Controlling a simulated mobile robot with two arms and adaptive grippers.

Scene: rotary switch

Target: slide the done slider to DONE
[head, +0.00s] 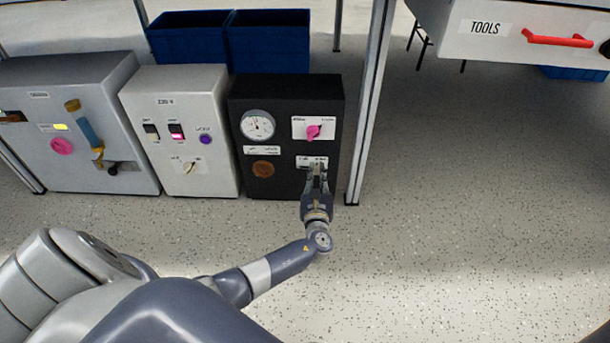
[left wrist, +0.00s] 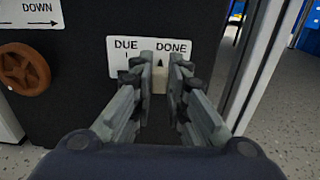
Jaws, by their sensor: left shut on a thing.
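The done slider's white plate (left wrist: 114,70) is on the front of a black panel box (head: 237,130), reading DUE at left and DONE at right. The slider's pale knob (left wrist: 159,80) stands under the left part of the word DONE, with a dark pointed mark above it. My left gripper (head: 317,168) is at the plate at the box's lower right. In the left wrist view its fingers (left wrist: 161,78) are shut on the knob, one on each side. The fingers hide part of the plate and the slot. My right gripper is not in view.
The black box also carries a gauge (head: 257,125), a pink rotary knob (head: 314,132) and a brown handwheel (head: 263,169). A metal post (head: 372,100) stands close at right. Grey panel boxes (head: 213,90) stand at left. The floor at right is clear.

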